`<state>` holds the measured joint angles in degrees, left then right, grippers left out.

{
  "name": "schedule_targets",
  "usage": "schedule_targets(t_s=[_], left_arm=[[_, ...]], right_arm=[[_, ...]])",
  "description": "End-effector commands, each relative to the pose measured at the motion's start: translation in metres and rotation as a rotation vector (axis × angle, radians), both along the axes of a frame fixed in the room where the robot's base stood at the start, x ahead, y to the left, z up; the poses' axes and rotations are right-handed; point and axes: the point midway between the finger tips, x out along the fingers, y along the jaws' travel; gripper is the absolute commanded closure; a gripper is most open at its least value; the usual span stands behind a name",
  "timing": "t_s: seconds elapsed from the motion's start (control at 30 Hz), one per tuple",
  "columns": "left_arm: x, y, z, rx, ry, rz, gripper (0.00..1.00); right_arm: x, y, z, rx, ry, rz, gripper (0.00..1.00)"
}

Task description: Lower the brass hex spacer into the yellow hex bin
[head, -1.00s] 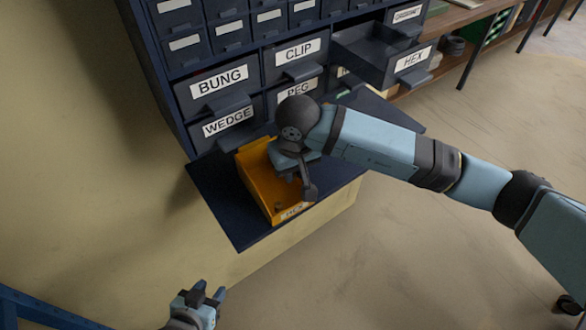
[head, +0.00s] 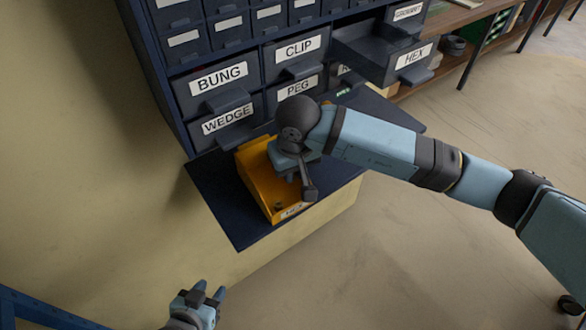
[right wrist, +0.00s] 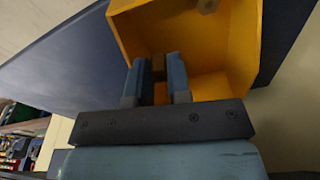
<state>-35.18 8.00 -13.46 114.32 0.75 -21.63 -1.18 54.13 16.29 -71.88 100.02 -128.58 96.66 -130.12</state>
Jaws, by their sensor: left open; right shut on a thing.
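The yellow hex bin (head: 254,172) stands on the dark blue shelf below the drawers, open side up. My right gripper (head: 308,192) is over the bin, its fingers pointing down into it. In the right wrist view the right gripper (right wrist: 157,82) is shut on the brass hex spacer (right wrist: 158,66), a small brownish piece mostly hidden between the fingers. The bin (right wrist: 225,50) lies behind the fingers there. I cannot tell how far the spacer is above the bin floor. My left gripper (head: 203,292) is open and empty at the lower left, away from the bin.
A small brownish piece (right wrist: 207,5) lies in the bin at the top of the wrist view. Labelled dark drawers (head: 228,85) rise behind the shelf (head: 222,205). The HEX drawer (head: 410,62) is pulled out above the right arm. Open floor lies to the right.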

Motion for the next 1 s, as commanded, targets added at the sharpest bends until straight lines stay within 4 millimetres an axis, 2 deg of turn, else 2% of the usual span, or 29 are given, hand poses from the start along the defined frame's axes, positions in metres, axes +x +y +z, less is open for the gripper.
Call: schedule_targets(t_s=[0.33, 0.37, 0.47, 0.77, 0.87, 1.0], left_arm=[[-0.001, 0.000, -0.004, 0.001, 0.005, 0.000, 0.57], [-0.001, 0.000, -0.004, 0.001, 0.005, 0.000, 0.57], [-0.001, 0.000, -0.004, 0.001, 0.004, 0.000, 0.57], [0.000, 0.000, -0.003, 0.000, 0.001, 0.000, 0.57], [0.000, 0.000, -0.004, 0.000, 0.000, 0.000, 0.57], [0.000, 0.000, -0.007, 0.000, -0.001, 0.000, 0.57]], right_arm=[[0.000, 0.000, -0.002, 0.000, 0.000, 0.000, 1.00], [0.000, 0.000, -0.002, 0.000, 0.000, 0.000, 0.75], [0.000, 0.000, -0.002, 0.000, 0.000, 0.000, 0.52], [0.000, 0.000, -0.001, 0.000, 0.000, 0.000, 0.52], [0.000, 0.000, 0.006, 0.001, -0.003, 0.000, 0.52], [-0.003, -0.001, 0.030, 0.001, -0.005, 0.002, 0.52]])
